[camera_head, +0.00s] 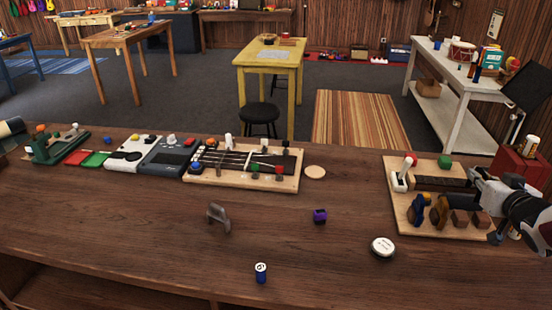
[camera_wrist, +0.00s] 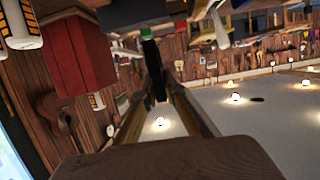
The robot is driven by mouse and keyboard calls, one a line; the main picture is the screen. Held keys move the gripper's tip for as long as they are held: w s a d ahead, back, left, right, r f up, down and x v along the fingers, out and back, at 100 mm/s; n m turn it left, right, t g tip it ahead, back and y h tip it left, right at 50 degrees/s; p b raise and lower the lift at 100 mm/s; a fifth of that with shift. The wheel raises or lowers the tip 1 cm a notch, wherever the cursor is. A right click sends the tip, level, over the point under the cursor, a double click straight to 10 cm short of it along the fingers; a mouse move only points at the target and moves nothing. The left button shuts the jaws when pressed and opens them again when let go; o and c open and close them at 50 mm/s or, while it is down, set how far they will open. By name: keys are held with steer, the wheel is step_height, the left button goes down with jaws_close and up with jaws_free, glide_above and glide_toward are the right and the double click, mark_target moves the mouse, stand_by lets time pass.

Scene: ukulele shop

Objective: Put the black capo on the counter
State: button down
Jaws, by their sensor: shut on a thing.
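My gripper (camera_head: 476,181) is at the right of the head view, just above the right side of a pale wooden board (camera_head: 412,215). In the wrist view my gripper (camera_wrist: 158,95) has its fingers closing in on a narrow black thing (camera_wrist: 151,62), which I take to be the black capo. Its full shape is hidden by the fingers, and it cannot be made out clearly in the head view. The brown wooden counter (camera_head: 150,230) runs across the front.
The board carries a red-knobbed lever, a green block (camera_head: 445,161), a blue piece and brown pieces. A red box (camera_head: 522,162) stands behind my gripper. A grey clamp (camera_head: 218,217), purple block (camera_head: 320,216), white tin (camera_head: 382,247) and blue can (camera_head: 261,272) are spread over the counter, with bare wood between.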

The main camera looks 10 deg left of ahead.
steer(key=shift+a, duration=0.15)
steer(key=w+a+n+g+y, duration=0.2)
steer(key=a+n+y, duration=0.5)
steer(key=a, duration=2.3)
steer(key=s+a+n+g+y, duration=0.3)
steer(key=s+a, duration=0.3)
steer(key=a, duration=0.4)
steer(key=s+a+f+n+g+y, duration=0.1)
steer(key=s+a+n+g+y, duration=0.2)
steer(key=s+a, duration=0.4)
steer(key=a+g, duration=0.1)
steer(key=a, duration=0.2)
steer(key=shift+s+n+y, duration=0.15)
steer(key=shift+n+y, duration=0.15)
steer(key=shift+f, duration=3.15)
steer(key=shift+f, duration=0.1)
